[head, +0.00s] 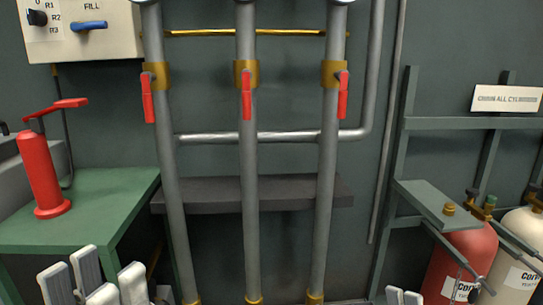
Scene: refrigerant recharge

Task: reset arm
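My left gripper (95,281) shows at the bottom left, in front of the green table. Its pale grey fingers stand apart with nothing seen between them. Only the tips of my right gripper (403,297) show at the bottom edge, right of the pipes. The rest of it is cut off by the frame, so its opening cannot be judged. Neither gripper is seen touching anything.
A red hand pump (41,175) stands on the green table (105,205). Three vertical pipes (247,170) with red valve levers (247,95) rise in the middle. A control box (85,38) hangs upper left. Red (462,262) and cream (515,270) cylinders stand in a rack at right.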

